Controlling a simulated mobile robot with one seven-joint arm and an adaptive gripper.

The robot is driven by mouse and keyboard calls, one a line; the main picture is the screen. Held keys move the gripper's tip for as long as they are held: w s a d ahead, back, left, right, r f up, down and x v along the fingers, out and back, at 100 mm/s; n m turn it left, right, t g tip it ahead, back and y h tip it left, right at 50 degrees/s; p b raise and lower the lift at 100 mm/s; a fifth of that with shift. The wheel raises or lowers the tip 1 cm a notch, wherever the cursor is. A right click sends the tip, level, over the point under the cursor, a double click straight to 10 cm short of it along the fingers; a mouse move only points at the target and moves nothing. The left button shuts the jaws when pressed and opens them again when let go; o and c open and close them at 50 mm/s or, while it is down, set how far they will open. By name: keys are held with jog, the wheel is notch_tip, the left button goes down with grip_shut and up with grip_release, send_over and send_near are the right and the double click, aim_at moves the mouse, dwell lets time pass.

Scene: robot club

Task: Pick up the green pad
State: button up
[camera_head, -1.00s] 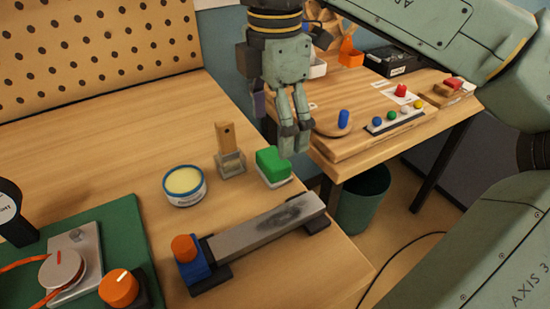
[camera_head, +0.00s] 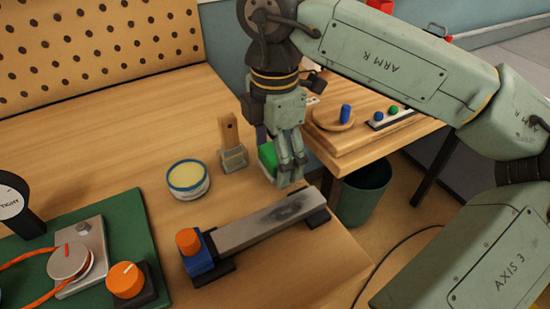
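The green pad (camera_head: 267,154) is a small green block on a white base, on the wooden workbench near its right edge. My gripper (camera_head: 291,177) points down just in front of the pad and to its right, and hides its right part. The fingers look close together from this angle. I cannot tell how far apart they are or whether they touch the pad.
A brush with a wooden handle (camera_head: 230,135) stands just left of the pad, and a round tin (camera_head: 188,182) is further left. A grey bar (camera_head: 265,223) with an orange knob (camera_head: 188,240) lies in front. A second table (camera_head: 350,142) is at the right.

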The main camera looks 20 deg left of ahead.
jog(key=c, duration=1.1)
jog(key=shift+c, duration=0.2)
notch_tip(320, 180, up, 10)
jog(key=shift+r+b, duration=0.1)
jog(key=shift+b, duration=0.3)
jog(key=o, duration=0.6)
jog(key=c, duration=0.5)
